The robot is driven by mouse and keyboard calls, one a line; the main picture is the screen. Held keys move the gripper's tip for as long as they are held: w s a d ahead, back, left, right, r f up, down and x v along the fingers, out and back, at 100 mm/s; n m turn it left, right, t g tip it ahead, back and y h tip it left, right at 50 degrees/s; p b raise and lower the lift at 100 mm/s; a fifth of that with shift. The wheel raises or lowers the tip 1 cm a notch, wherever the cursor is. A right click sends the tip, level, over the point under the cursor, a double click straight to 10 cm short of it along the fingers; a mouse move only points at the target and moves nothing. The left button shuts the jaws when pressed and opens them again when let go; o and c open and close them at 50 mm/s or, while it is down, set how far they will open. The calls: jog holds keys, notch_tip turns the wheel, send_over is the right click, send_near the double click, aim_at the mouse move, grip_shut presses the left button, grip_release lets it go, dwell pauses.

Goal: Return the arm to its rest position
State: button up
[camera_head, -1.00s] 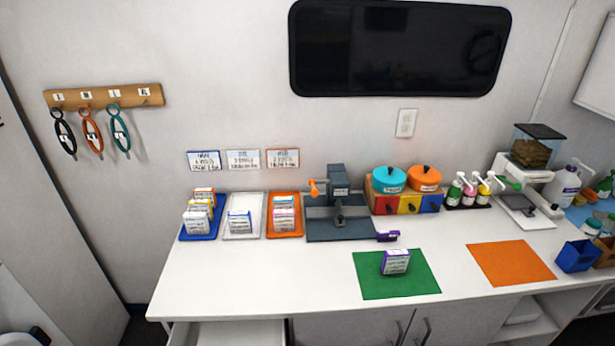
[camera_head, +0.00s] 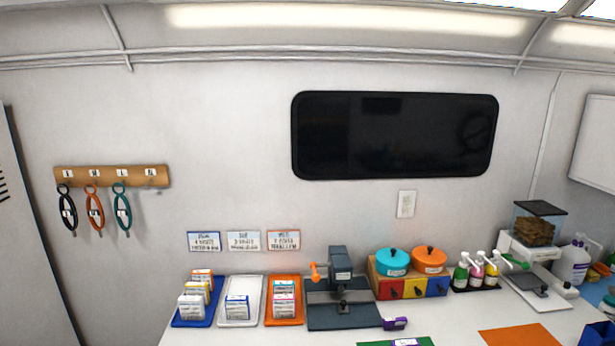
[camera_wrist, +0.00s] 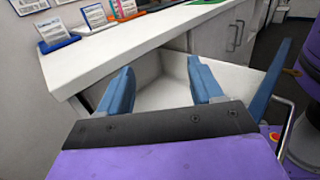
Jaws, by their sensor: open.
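My gripper (camera_wrist: 160,90) shows in the wrist view, its two blue fingers apart with nothing between them. Behind and below the fingers is the pale inside of an open drawer (camera_wrist: 164,92) under the white counter (camera_wrist: 110,50). My arm and gripper do not show in the head view. In the head view the counter (camera_head: 250,338) runs along the bottom of the picture.
Blue (camera_head: 180,322), white (camera_head: 225,322) and orange (camera_head: 270,321) trays hold small boxes. A dark press (camera_head: 335,318), pots (camera_head: 392,262) and pump bottles (camera_head: 460,275) stand to the right. Collars hang from a wooden rack (camera_head: 110,176). Purple parts of my body show beside the drawer.

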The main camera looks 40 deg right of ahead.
jog(key=shift+r, duration=0.1)
jog(key=s+d+r+m+g+y, duration=0.4)
jog(key=d+r+m, duration=0.1)
jog(key=d+r, duration=0.45)
jog(key=s+d+r+m+g+y, duration=0.3)
jog(key=s+d+r+m+g, duration=0.15)
jog(key=d+r, duration=0.5)
jog(key=s+r+m+t+y, duration=0.1)
jog(key=s+r+m+y, duration=0.1)
jog(key=s, duration=0.5)
jog(key=s+r+m+t+y, duration=0.1)
jog(key=s+m+y, duration=0.4)
jog(key=s, duration=0.3)
jog(key=s+a+r+m+t+y, duration=0.1)
jog(key=s+r+m+t+y, duration=0.1)
jog(key=s, duration=0.6)
jog(key=shift+r+m+y, duration=0.3)
jog(key=shift+m+y, duration=0.35)
jog(key=shift+y, duration=0.25)
